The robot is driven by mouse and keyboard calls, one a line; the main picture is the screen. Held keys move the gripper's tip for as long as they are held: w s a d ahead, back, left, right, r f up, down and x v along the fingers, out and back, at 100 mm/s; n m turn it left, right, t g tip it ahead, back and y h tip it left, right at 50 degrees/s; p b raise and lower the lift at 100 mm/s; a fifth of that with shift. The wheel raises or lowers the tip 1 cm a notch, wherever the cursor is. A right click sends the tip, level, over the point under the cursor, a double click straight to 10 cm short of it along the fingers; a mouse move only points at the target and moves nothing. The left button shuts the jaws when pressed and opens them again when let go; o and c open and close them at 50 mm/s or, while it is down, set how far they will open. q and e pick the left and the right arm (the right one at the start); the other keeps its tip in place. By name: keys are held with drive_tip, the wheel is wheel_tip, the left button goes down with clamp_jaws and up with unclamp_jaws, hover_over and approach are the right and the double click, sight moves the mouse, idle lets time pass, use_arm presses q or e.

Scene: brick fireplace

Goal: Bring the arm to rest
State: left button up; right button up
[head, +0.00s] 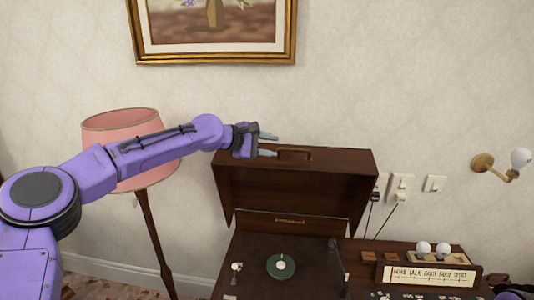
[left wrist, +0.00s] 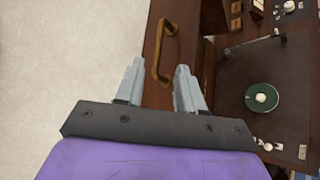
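My left arm reaches in from the left in the head view, and its gripper (head: 268,145) is open at the top of the raised lid of a brown record player cabinet (head: 300,185). In the left wrist view the two grey fingers (left wrist: 158,88) stand apart with nothing held between them. The lid's brass handle (left wrist: 162,52) lies just past the fingertips; it also shows in the head view (head: 296,152). I cannot tell whether a finger touches the lid. A dark piece at the lower right corner may be my right arm; its gripper does not show.
A pink lamp (head: 125,128) stands behind my left arm. A framed picture (head: 214,60) hangs above. The turntable (head: 281,266) lies below the lid. A sign box (head: 428,273) with white bulbs stands at the right, below wall switches and a wall lamp (head: 483,162).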

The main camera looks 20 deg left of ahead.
use_arm(q)
drive_tip(key=shift+s+a+r, duration=0.3)
drive_tip(key=shift+s+a, duration=0.05)
drive_tip(key=shift+s, duration=0.15)
